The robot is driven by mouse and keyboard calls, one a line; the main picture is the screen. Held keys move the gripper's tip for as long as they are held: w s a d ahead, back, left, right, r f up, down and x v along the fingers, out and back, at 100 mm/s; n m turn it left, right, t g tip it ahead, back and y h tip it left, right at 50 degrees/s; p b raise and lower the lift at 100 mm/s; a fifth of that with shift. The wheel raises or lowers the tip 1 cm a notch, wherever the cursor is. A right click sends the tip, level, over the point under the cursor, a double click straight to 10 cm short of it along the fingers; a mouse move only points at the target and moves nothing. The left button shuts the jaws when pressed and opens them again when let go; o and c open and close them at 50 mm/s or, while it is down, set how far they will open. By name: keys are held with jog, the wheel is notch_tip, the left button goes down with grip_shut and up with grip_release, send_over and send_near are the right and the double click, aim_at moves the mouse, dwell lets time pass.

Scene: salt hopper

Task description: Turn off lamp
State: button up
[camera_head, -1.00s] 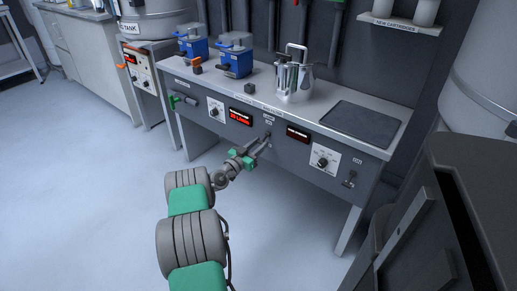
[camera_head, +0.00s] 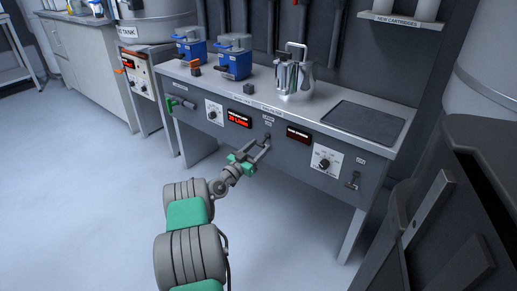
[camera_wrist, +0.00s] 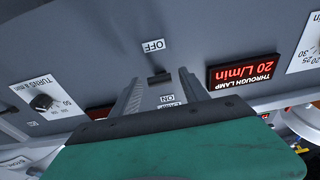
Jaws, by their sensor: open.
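The lamp switch is a small dark toggle (camera_wrist: 159,78) on the grey front panel of the bench. In the wrist view, which is upside down, it sits between an OFF label (camera_wrist: 153,45) and an ON label (camera_wrist: 167,98); I cannot tell surely which way it is tilted. My gripper (camera_head: 261,146) is open in front of the panel, just below the switch (camera_head: 267,136) in the head view. In the wrist view its two fingers (camera_wrist: 161,88) flank the switch with gaps on both sides and hold nothing.
A lit red display (camera_wrist: 243,72) reading "THROUGH LAMP 20 L/min" is beside the switch. Dial plates (camera_head: 325,160) and another lever (camera_head: 353,181) are on the panel. A metal vessel (camera_head: 292,77) and blue devices (camera_head: 235,62) stand on top. A dark cabinet (camera_head: 455,200) is at right.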

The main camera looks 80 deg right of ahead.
jog(key=shift+a, duration=0.1)
jog(key=p+v, duration=0.1)
jog(key=v, duration=0.6)
jog(key=shift+w+a+p, duration=0.2)
jog(key=shift+a+p, duration=0.05)
jog(key=shift+p, duration=0.15)
